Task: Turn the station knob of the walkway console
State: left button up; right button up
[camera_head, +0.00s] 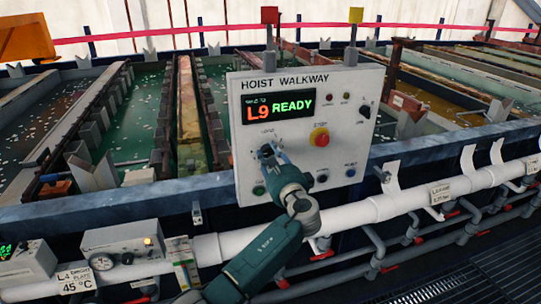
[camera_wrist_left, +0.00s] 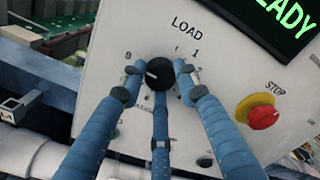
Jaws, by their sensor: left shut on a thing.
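The walkway console (camera_head: 303,166) is a pale panel headed HOIST WALKWAY, with a screen (camera_head: 277,106) reading L9 READY. A black knob (camera_wrist_left: 159,76) sits under the word LOAD in the left wrist view, with a light pointer mark and small numbers around it. My left gripper (camera_head: 268,152) is at the console's left side, below the screen. In the wrist view its blue fingers (camera_wrist_left: 157,70) are shut on this knob, from both sides and below. In the head view the gripper hides most of the knob. My right gripper is not in view.
A red stop button (camera_head: 319,137) on a yellow base is right of the held knob. A smaller black knob (camera_head: 365,111) is at the console's upper right. White pipes (camera_head: 370,208) run below the console, and open tanks (camera_head: 130,110) lie behind it.

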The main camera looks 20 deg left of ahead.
pick_arm(q)
jog(key=shift+a+f, duration=0.1)
jog(key=shift+f, duration=0.1)
jog(key=o, duration=1)
jog(key=shift+s, duration=0.1)
jog(key=shift+o, duration=0.8)
jog(key=shift+r, duration=0.15)
jog(key=shift+s+d, duration=0.2)
jog(key=v, duration=1.1)
jog(key=shift+s, duration=0.2)
